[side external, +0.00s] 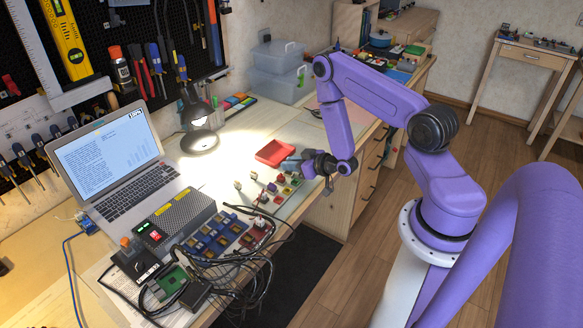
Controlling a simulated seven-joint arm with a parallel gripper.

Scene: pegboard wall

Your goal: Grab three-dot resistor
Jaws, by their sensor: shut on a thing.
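My gripper (328,184) hangs at the end of my purple arm, near the bench's front edge and to the right of the small electronic parts. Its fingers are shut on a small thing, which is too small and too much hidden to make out. Several small coloured component blocks (264,198) stand on the pale board just left of and below my gripper in the picture. Dot markings on them cannot be read from here, so I cannot tell which one is the three-dot resistor.
A red tray (275,152) lies behind the parts. A lit lamp (199,141), an open laptop (107,165), a grey power box (173,222) and tangled black cables (258,272) take up the left. Clear plastic boxes (276,70) stand at the back.

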